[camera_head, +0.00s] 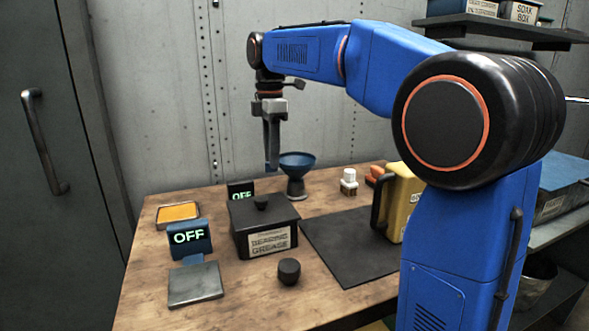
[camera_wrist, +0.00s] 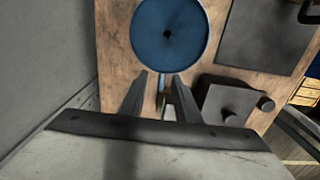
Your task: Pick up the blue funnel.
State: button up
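The blue funnel (camera_head: 297,161) stands on the wooden table, its blue bowl up on a dark grey stand-like base. In the wrist view the funnel (camera_wrist: 150,32) shows from above as a round blue bowl with a small dark hole at its centre. My gripper (camera_head: 271,165) points down, above the table and a little left of the funnel in the head view. In the wrist view my gripper's (camera_wrist: 162,76) two fingers are apart with nothing held between them, and the bowl lies just beyond their tips. The funnel's lower part is hidden in the wrist view.
A black box labelled grease (camera_head: 262,240), two OFF displays (camera_head: 188,239), a black knob (camera_head: 289,271) and a yellow tray (camera_head: 178,212) stand nearby. A white bottle (camera_head: 348,182), a yellow container (camera_head: 402,200) and a dark mat (camera_head: 345,250) lie right. The wall is close behind.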

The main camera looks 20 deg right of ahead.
jog(key=shift+s+f, duration=0.15)
jog(key=shift+f, duration=3)
grip_shut()
